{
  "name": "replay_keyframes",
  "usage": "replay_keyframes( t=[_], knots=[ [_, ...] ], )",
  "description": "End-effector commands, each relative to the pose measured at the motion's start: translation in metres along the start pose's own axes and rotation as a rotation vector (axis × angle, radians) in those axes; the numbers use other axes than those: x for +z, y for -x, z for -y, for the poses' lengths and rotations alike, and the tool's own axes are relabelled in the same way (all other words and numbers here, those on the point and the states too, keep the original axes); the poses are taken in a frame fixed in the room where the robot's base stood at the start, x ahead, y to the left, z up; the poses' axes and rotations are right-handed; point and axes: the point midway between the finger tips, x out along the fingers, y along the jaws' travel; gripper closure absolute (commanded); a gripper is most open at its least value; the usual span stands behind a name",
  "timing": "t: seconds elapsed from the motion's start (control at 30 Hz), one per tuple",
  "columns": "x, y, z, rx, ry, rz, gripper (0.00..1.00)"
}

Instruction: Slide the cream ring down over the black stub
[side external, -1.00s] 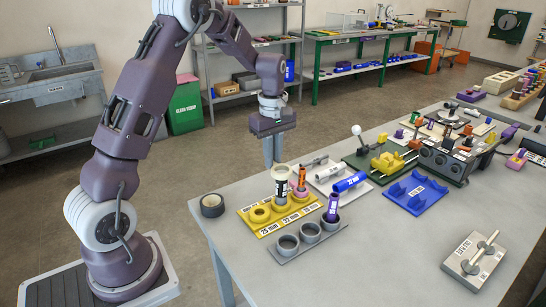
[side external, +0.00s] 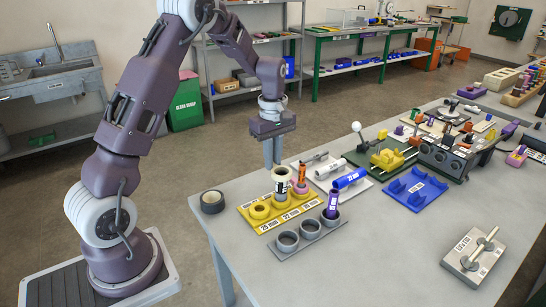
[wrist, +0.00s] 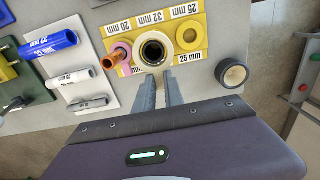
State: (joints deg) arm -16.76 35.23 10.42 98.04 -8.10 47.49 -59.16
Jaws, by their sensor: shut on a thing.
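The cream ring (wrist: 139,56) is around the upper part of the black stub (wrist: 153,43) in the wrist view. The stub stands in a yellow holder (wrist: 186,57). My gripper (wrist: 161,80) is shut on the near side of the ring. In the side view my gripper (side external: 273,166) points down behind the ring, so its grip is partly hidden. How far down the ring sits on the stub is hard to tell.
An orange and pink part (wrist: 118,54) stands close to the left of the ring in the wrist view. A black tape roll (wrist: 231,73) lies to the right. Grey cups (side external: 287,241), one with a purple piece (side external: 333,203), stand in front. Open table lies at the front.

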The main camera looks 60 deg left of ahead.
Motion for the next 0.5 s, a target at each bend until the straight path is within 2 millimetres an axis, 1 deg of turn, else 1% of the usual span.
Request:
replay_keyframes(
  t=[0.5],
  knots=[
    [0.0001, -0.0105, 0.0, 0.0, 0.001, 0.001, 1.0]
  ],
)
